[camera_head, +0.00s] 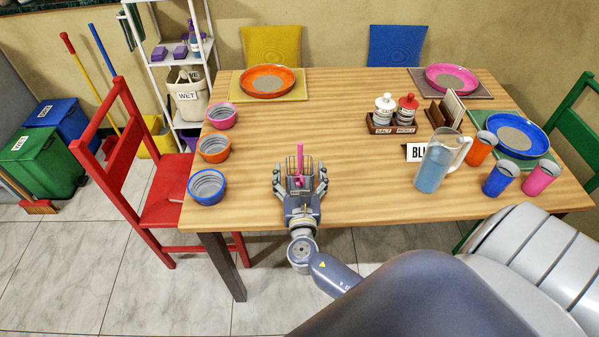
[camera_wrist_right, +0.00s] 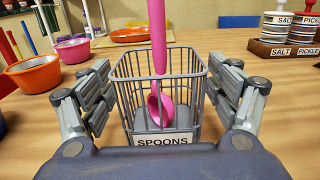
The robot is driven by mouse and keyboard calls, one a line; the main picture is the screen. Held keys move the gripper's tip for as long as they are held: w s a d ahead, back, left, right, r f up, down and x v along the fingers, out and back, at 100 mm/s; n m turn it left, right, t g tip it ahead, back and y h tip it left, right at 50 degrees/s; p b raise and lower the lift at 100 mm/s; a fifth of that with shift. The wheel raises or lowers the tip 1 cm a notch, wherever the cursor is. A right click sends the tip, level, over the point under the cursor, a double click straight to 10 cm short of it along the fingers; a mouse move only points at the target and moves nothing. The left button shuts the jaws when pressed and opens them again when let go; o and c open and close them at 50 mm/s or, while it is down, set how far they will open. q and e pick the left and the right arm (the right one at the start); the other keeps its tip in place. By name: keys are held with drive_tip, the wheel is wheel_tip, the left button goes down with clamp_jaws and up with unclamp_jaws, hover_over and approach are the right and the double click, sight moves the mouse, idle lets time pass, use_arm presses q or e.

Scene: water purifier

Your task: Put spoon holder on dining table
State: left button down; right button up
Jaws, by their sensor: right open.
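The spoon holder (camera_wrist_right: 194,76) is a grey wire basket with a "SPOONS" label. It stands upright on the wooden dining table (camera_head: 330,120), near the table's front edge. A pink spoon (camera_wrist_right: 157,60) stands in it. The spoon holder also shows in the head view (camera_head: 292,165), with the pink spoon (camera_head: 300,160) above its rim. My right gripper (camera_head: 301,178) is open, with one finger on each side of the basket. In the right wrist view, gaps show between the fingers and the basket walls. My left gripper is not in view.
Several bowls, including a blue one (camera_head: 207,187), line the table's left side. A water pitcher (camera_head: 440,160), cups (camera_head: 501,178) and a salt and pickle rack (camera_head: 392,124) stand at right. A red chair (camera_head: 165,195) is at left. The table's middle is clear.

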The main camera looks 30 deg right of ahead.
drive_tip(key=b+v, duration=0.1)
drive_tip(key=v, duration=1.1)
